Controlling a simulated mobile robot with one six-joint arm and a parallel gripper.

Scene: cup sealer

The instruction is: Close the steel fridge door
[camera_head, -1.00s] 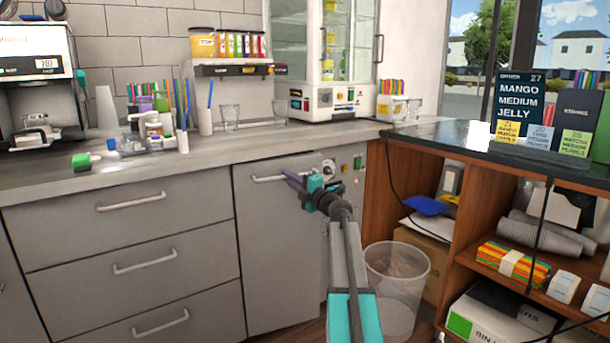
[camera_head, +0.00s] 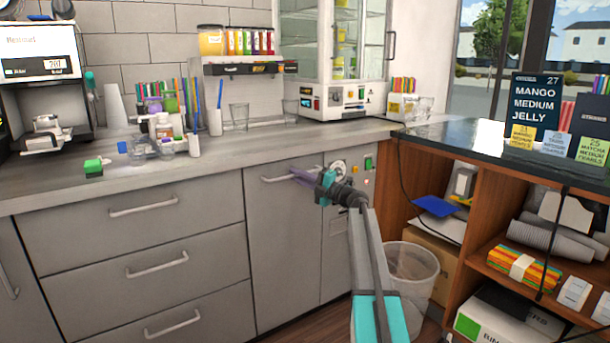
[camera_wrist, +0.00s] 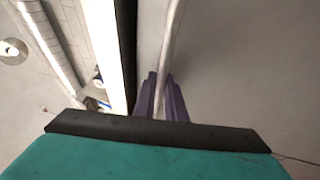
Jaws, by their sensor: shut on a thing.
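The steel fridge door (camera_head: 280,235) is the grey under-counter panel left of the small control panel. It looks flush or nearly flush with the cabinet front; a narrow gap cannot be ruled out. Its bar handle (camera_head: 275,178) runs across near the top. My gripper (camera_head: 302,176) is at the right part of this handle, with its purple fingers shut on it. In the wrist view, the handle (camera_wrist: 172,40) passes between the two fingers (camera_wrist: 160,97), in front of the grey door face (camera_wrist: 240,70). The fingers hide a short stretch of the bar.
Grey drawers (camera_head: 140,235) adjoin the door on the left. A clear bin (camera_head: 410,275) stands on the floor at right, close to my arm. A wooden shelf unit (camera_head: 470,250) fills the right side. The countertop (camera_head: 230,150) above holds cups and bottles.

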